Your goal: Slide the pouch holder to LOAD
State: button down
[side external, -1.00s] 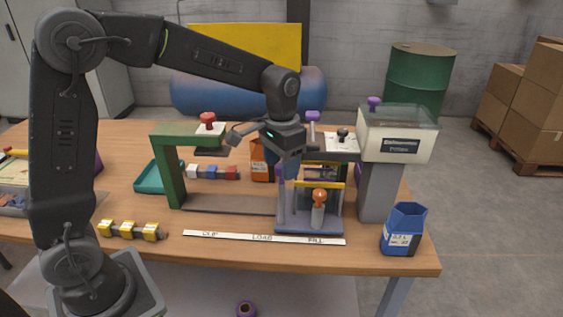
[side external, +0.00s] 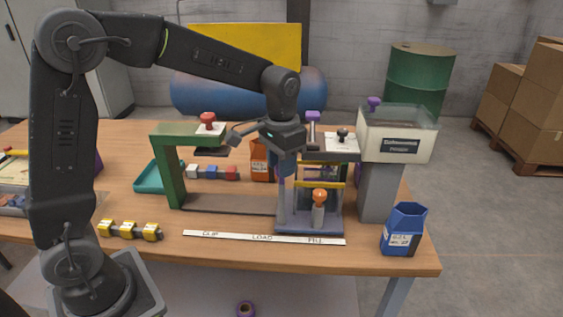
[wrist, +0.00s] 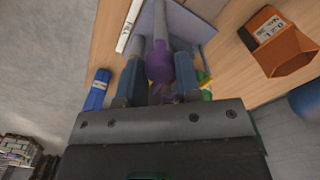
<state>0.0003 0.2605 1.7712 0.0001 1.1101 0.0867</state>
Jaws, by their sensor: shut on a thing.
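The pouch holder (side external: 325,228) has a blue-grey base, upright posts, a yellow bar across the top and an orange-knobbed post at its front. It stands behind the FILL end of the white label strip (side external: 215,235), which reads CLIP, LOAD, FILL from left to right. My gripper (side external: 284,176) reaches down over the holder's left post. In the wrist view, its two blue fingers are shut on the purple knob (wrist: 160,64) of that post.
A dark track (side external: 230,205) runs left from the holder, under the green clip frame (side external: 173,170). The grey hopper column (side external: 381,190) stands close on the right. A blue pouch (side external: 403,230) stands front right, and an orange pouch (side external: 260,160) stands behind.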

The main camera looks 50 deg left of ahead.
jog(key=s+a, duration=0.9)
jog(key=shift+a, duration=0.15)
jog(key=shift+s, duration=0.1)
jog(key=c, duration=0.8)
grip_release()
